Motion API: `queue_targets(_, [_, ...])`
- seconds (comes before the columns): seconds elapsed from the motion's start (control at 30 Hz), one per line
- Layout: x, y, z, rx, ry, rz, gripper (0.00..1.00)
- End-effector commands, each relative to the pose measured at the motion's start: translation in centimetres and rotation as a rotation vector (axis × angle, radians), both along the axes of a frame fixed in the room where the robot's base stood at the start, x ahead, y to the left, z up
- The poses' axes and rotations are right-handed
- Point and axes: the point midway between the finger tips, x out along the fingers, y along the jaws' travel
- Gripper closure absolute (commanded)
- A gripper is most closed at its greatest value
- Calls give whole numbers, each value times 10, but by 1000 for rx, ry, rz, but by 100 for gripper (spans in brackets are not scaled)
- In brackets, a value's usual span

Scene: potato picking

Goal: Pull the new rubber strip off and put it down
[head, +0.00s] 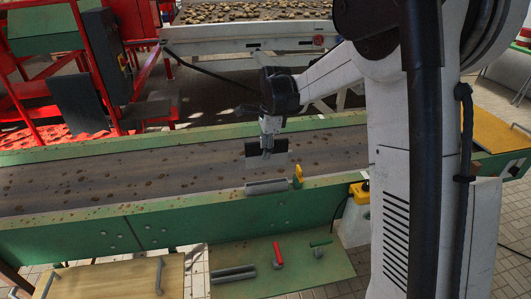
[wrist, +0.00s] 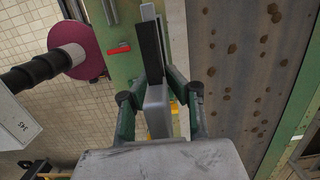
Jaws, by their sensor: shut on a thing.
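My gripper (head: 267,152) hangs over the near side of the dirty conveyor belt in the head view, apart from the belt edge. It is shut on a black strip (head: 252,149), which also shows between the fingers (wrist: 157,84) in the wrist view (wrist: 150,52). A pale grey piece lies right against the black strip there; I cannot tell if the two are joined. A grey bar (head: 266,187) sits on the conveyor's near green edge, just below my gripper in the head view, with a yellow piece (head: 298,175) at its right end.
A green board (head: 335,268) in front of the conveyor bears two grey strips (head: 233,273), a red-handled tool (head: 278,254) and a green-handled tool (head: 320,243). Much of the board is bare. A wooden board with handles (head: 115,277) stands at the left. The belt (head: 100,178) carries scattered dirt.

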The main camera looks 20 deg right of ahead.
Motion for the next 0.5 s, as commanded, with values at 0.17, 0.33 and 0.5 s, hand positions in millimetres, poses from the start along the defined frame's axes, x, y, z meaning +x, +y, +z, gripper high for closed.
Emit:
queue_targets(0.17, [0, 0, 0, 0, 0, 0, 100])
queue_targets(0.33, [0, 0, 7, 0, 0, 0, 100])
queue_targets(0.5, [0, 0, 19, 0, 0, 0, 100])
